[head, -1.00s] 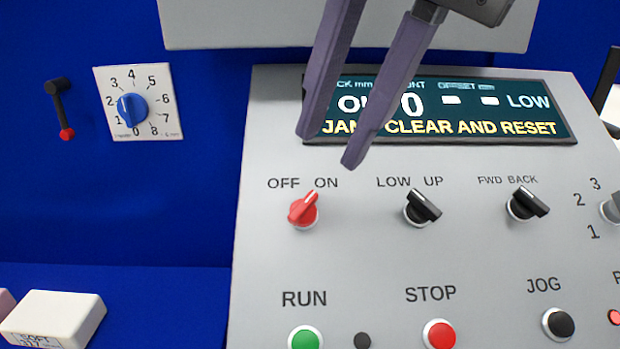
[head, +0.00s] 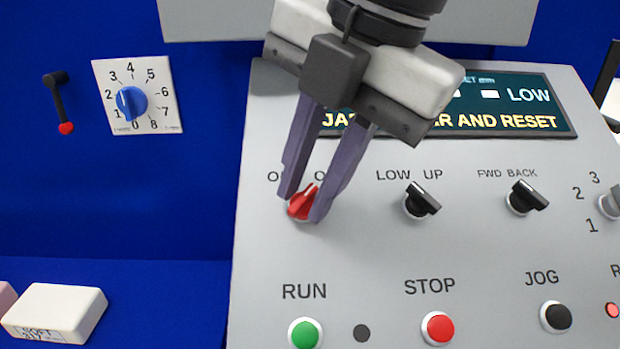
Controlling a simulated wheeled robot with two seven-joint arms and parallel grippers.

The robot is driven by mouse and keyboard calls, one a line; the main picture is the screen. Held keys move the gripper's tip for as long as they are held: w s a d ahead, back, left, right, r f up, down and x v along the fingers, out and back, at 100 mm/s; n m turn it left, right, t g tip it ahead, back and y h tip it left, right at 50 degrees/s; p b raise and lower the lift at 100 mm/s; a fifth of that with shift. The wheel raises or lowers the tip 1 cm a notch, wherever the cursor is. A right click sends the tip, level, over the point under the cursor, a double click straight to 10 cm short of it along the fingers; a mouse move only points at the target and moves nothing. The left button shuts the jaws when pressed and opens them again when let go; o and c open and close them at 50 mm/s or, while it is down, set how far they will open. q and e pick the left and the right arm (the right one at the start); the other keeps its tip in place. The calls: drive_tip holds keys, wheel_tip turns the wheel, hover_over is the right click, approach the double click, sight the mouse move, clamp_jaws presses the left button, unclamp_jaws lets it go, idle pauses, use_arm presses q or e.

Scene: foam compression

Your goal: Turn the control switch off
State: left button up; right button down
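The control switch (head: 302,204) is a red knob under the OFF and ON labels on the grey panel. Its white pointer line leans up and to the right, toward ON. My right gripper (head: 303,205) reaches down from the top with its two purple fingers on either side of the red knob. A small gap shows between the fingers, and the knob lies in it; whether both fingers touch it I cannot tell. The fingers and gripper body cover most of the OFF and ON labels and part of the display. My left gripper is not in view.
The display (head: 530,122) shows yellow text ending in "AND RESET". Close by are the LOW/UP switch (head: 422,201), the FWD/BACK switch (head: 526,198), the green RUN button (head: 305,334) and the red STOP button (head: 437,328). A blue dial (head: 131,102) and a white block (head: 55,312) are at left.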

drive_tip(key=shift+n, duration=0.3)
drive_tip(key=n, duration=0.1)
drive_tip(key=n+g+h+p, duration=0.1)
drive_tip(key=n, duration=0.1)
drive_tip(key=shift+a+r+h+p, duration=0.15)
drive_tip(key=shift+a+h+p, duration=0.05)
drive_tip(key=shift+h+p, duration=0.1)
drive_tip(key=n+h+p, duration=0.1)
drive_tip(key=n, duration=0.3)
drive_tip(key=shift+a+h+p, duration=0.2)
drive_tip(key=shift+h+p, duration=0.2)
drive_tip(key=n, duration=0.1)
drive_tip(key=n+h+p, duration=0.1)
drive_tip(key=n, duration=0.1)
drive_tip(key=shift+a+h, duration=0.2)
drive_tip(key=shift+h, duration=0.1)
drive_tip(key=shift+a+n+t+h+p, duration=0.1)
drive_tip(key=shift+n+t+h+p, duration=0.45)
drive_tip(key=shift+n, duration=1.25)
drive_tip(key=c, duration=1.9)
unclamp_jaws()
